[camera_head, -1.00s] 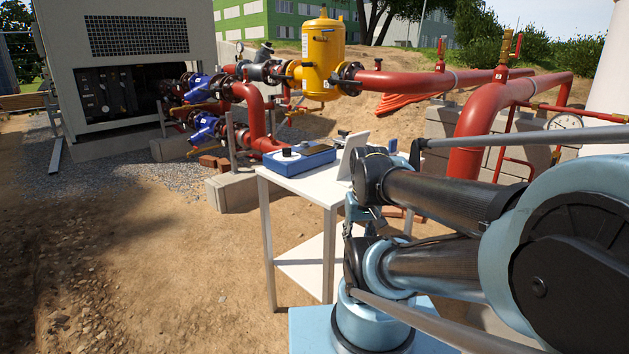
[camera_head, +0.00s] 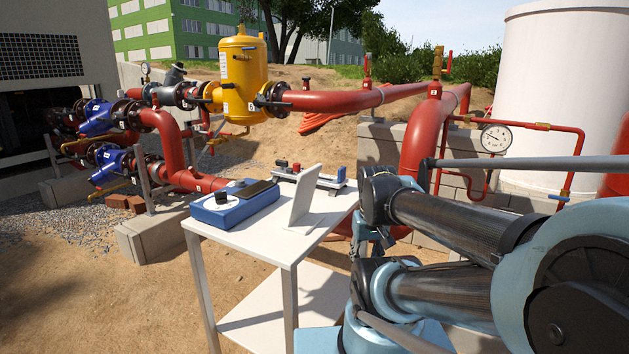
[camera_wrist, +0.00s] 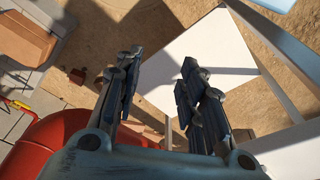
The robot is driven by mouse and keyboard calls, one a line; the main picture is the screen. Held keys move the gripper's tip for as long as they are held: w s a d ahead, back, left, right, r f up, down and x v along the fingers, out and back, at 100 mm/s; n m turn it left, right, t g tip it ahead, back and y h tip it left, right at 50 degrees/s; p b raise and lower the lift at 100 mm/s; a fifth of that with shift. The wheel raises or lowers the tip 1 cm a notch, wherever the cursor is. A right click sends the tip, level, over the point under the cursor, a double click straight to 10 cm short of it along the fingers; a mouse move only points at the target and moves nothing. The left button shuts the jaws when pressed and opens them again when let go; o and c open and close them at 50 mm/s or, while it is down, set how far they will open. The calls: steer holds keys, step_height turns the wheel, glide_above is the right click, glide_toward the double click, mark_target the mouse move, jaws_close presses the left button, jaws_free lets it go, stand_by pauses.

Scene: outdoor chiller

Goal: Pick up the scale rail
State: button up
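A low grey-and-blue rail-like device with red and black parts (camera_head: 310,178), which looks like the scale rail, lies at the back of the white table (camera_head: 255,245) in the head view. A white upright plate (camera_head: 302,200) stands in front of it and hides part of it. My gripper (camera_wrist: 160,78) is open in the wrist view, its two dark fingers apart with nothing between them. A white surface (camera_wrist: 200,60) shows below and beyond the fingers. The rail is not seen in the wrist view. My arm is folded at the table's right side in the head view.
A blue box with a knob (camera_head: 235,203) sits on the table's left part. Red pipes (camera_head: 425,135) and a gauge (camera_head: 495,138) stand behind. A red pipe (camera_wrist: 65,145) also shows at lower left in the wrist view. Sandy ground is open at front left.

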steer(key=w+a+r+m, duration=0.1)
steer(key=w+r, duration=0.5)
steer(key=r, duration=0.4)
step_height(320, 180, up, 20)
steer(key=m+g, duration=0.2)
steer(key=m, duration=0.4)
glide_above(342, 167)
steer(key=f, duration=1.1)
steer(key=shift+d+f, duration=0.2)
steer(key=shift+s+a+f, duration=0.1)
steer(key=shift+a+f, duration=0.05)
steer(key=shift+f, duration=1.2)
steer(key=shift+s+a+f, duration=0.1)
steer(key=shift+f, duration=1.25)
steer(key=shift+c, duration=0.6)
jaws_close()
